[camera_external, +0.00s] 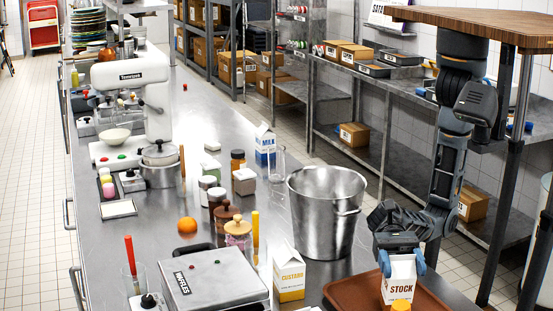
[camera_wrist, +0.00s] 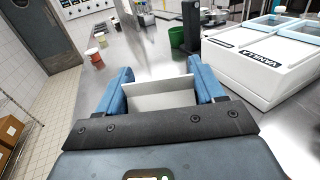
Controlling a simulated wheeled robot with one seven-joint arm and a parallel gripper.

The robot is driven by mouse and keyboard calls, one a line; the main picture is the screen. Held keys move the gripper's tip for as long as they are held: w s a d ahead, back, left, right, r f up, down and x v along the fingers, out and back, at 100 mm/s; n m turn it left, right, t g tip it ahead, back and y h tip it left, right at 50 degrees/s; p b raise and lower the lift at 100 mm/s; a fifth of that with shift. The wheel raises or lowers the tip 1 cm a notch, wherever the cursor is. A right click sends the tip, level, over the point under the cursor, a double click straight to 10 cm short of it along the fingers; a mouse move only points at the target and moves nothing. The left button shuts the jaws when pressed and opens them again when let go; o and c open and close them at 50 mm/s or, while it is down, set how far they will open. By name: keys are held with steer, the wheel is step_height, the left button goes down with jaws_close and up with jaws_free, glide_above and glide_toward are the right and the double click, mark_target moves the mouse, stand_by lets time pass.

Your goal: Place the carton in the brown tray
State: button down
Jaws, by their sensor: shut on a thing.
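The white carton marked STOCK (camera_external: 398,287) is in my gripper (camera_external: 401,263), upright, at the lower right of the external view. My blue fingers are shut on its upper part from both sides. The brown tray (camera_external: 348,290) lies on the steel counter under and around the carton. I cannot tell whether the carton's base touches the tray. In the wrist view my gripper (camera_wrist: 160,92) has a pale white face of the carton (camera_wrist: 158,98) between its fingers. The tray is not visible there.
A CUSTARD carton (camera_external: 289,275) and a large steel pot (camera_external: 326,212) stand left of the tray. A MILK carton (camera_external: 265,145) stands farther back.

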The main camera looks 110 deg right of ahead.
steer(key=shift+f, duration=0.6)
